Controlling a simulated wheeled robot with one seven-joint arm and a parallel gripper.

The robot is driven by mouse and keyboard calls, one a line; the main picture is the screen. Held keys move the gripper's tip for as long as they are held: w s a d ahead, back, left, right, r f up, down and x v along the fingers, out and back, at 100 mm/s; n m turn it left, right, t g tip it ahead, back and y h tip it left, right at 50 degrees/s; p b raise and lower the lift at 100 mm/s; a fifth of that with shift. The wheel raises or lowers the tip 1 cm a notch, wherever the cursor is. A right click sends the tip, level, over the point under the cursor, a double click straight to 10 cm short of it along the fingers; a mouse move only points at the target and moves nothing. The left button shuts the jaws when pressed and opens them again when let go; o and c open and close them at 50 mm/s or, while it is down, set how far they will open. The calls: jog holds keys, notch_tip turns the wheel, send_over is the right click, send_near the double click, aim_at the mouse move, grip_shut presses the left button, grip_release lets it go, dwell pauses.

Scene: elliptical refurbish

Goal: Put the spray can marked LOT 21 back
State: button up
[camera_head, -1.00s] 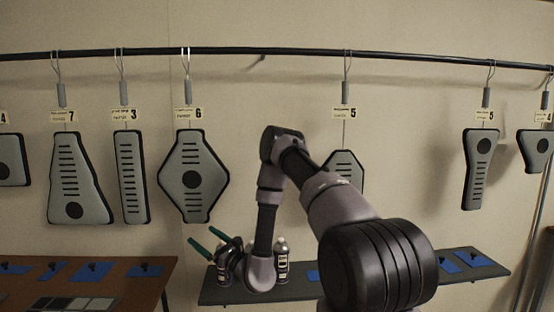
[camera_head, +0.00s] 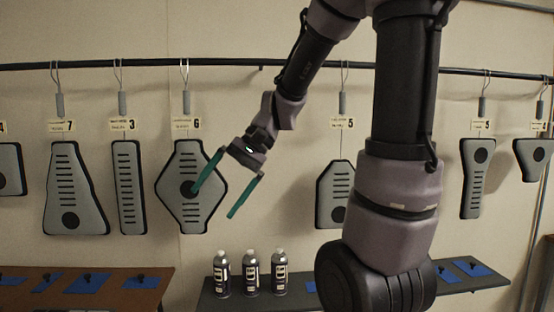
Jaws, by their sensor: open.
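Several alike spray cans stand upright on the dark shelf (camera_head: 340,296) below the hanging panels: a left can (camera_head: 221,276), a middle can (camera_head: 250,274) and a right can (camera_head: 279,274). They are dark with silver tops and pale markings. The lot numbers are too small to read, so I cannot tell which is LOT 21. My gripper (camera_head: 219,193) is open and empty, its green fingers wide apart. In the picture it lies above the cans, in front of the panel tagged 6 (camera_head: 190,212). My arm hides part of the shelf.
Grey panels hang from a black rail (camera_head: 220,63) along the wall. A brown table (camera_head: 160,285) at lower left bears blue pads and small dark parts. More blue pads (camera_head: 468,269) lie on the shelf's right end.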

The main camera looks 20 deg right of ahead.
jog(key=s+d+r+t+h, duration=0.3)
jog(key=d+r+t+h, duration=0.3)
jog(key=d, duration=0.6)
jog(key=shift+s+r+n+t, duration=0.15)
jog(key=shift+r+n+t, duration=0.15)
jog(key=shift+r+t, duration=0.45)
jog(key=shift+f, duration=0.2)
